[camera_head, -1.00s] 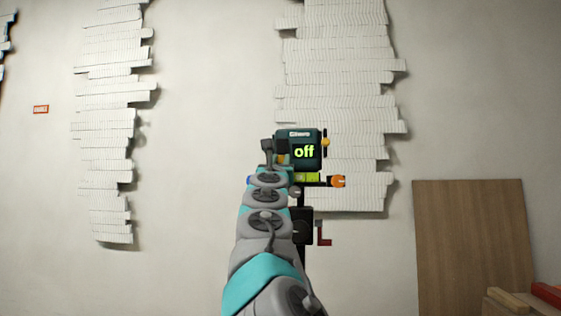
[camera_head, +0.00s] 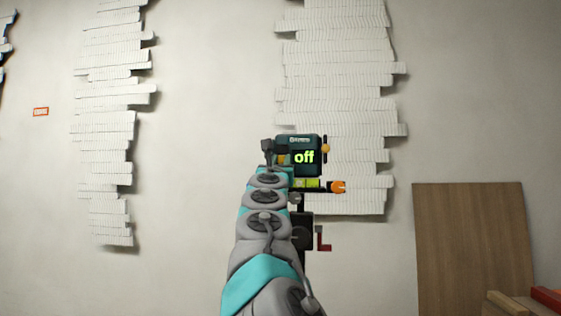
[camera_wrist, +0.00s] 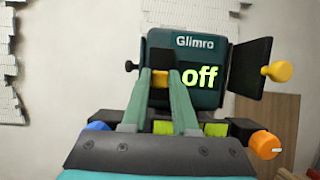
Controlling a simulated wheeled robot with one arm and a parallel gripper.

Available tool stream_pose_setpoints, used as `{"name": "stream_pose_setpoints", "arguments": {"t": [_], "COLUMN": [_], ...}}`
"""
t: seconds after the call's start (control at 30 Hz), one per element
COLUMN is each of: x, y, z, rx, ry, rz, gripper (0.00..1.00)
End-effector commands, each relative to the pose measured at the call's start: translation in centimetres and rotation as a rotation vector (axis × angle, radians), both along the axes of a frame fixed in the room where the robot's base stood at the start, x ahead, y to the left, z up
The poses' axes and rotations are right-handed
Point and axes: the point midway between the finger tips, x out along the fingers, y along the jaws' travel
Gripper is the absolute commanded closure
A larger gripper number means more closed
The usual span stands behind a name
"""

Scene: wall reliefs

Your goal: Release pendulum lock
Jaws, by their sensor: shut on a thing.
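The laser level (camera_head: 309,143) is a dark teal box marked Glimro, and its display reads "off" in green. It stands on a black support in front of the wall. In the wrist view its body (camera_wrist: 207,43) is upright at the centre. My gripper (camera_wrist: 160,74) has its two teal fingers shut on a small yellow tab (camera_wrist: 160,80) on the front of the box, left of the display. I take the tab for the pendulum lock. In the head view my arm hides the fingertips and most of the tab.
An orange knob (camera_head: 338,187) and a green vial (camera_head: 306,183) sit below the box. A yellow knob (camera_wrist: 279,71) sticks out at its right. A wooden panel (camera_head: 470,250) leans at the right; open wall lies left.

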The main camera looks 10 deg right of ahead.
Motion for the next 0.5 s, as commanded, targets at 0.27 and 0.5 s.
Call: {"name": "stream_pose_setpoints", "arguments": {"t": [0.27,0.5], "x": [0.0,-0.1], "y": [0.0,0.0], "z": [2.9,2.9], "rx": [0.000,0.000], "ry": [-0.001,-0.003], "rz": [0.000,0.001], "gripper": [1.00,1.00]}}
